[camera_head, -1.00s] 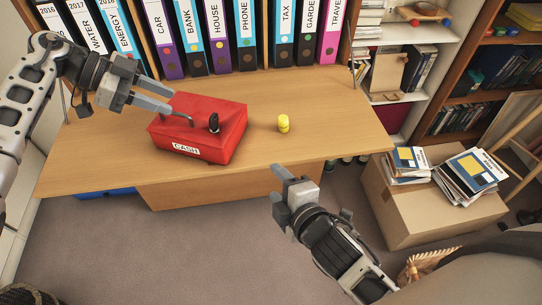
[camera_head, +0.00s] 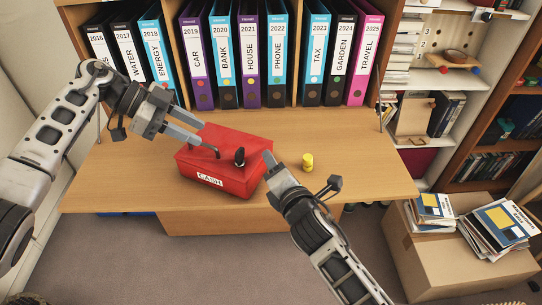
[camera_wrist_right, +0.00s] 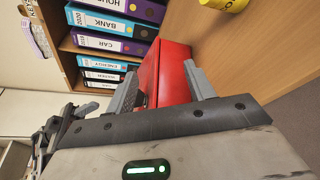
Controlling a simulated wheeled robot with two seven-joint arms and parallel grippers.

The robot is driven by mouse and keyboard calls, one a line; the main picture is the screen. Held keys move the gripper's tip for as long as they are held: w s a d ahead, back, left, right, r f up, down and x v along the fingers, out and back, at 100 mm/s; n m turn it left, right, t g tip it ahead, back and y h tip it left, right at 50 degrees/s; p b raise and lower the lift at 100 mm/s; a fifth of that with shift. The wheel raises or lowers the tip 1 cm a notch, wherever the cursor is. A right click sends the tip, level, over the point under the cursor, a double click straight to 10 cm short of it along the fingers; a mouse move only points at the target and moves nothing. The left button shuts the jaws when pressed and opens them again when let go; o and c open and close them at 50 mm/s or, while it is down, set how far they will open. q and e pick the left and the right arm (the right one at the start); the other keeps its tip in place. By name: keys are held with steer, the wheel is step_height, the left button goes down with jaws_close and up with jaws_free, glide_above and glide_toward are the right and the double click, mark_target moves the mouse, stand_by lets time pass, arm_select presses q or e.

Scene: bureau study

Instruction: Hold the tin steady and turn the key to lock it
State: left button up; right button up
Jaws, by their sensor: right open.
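The red cash tin (camera_head: 245,146) stands shut on the desk, a white CASH label on its front. My right gripper (camera_head: 268,162) is open just right of the tin, with nothing held. In the right wrist view the tin (camera_wrist_right: 174,72) shows between its parted fingers, and a dark part, perhaps the key, shows by the left finger.
A small yellow object (camera_head: 307,162) stands on the wooden desk (camera_head: 365,175) right of the tin. Ring binders (camera_head: 250,60) line the shelf behind. A cardboard box (camera_head: 450,255) with books stands at the right. The desk's right part is clear.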

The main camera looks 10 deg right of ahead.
steer(key=shift+x, duration=2.65)
